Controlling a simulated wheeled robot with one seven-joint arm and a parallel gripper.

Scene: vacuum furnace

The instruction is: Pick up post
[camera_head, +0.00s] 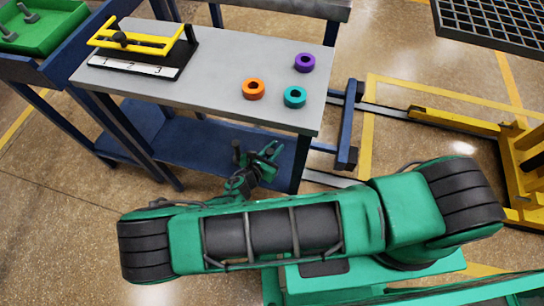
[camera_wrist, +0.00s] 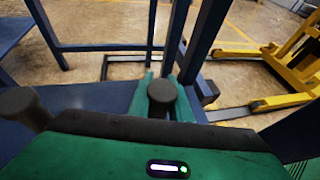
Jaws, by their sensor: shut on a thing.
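My gripper (camera_head: 266,155) is in front of the grey-topped table, low beside its front edge. Its green fingers are shut on a dark grey post, whose round end (camera_wrist: 161,91) shows between them in the wrist view. In the head view the held post is small and hard to make out against the fingers. Other dark post-like pieces (camera_head: 28,14) are in the green tray (camera_head: 50,38) at the top left.
The table (camera_head: 215,75) carries a yellow-handled fixture (camera_head: 135,42) marked with numbers, and orange (camera_head: 253,89), teal (camera_head: 295,97) and purple (camera_head: 304,63) rings. A yellow lift frame (camera_head: 515,150) and dark grid (camera_head: 500,22) are at right. Bare floor lies at left.

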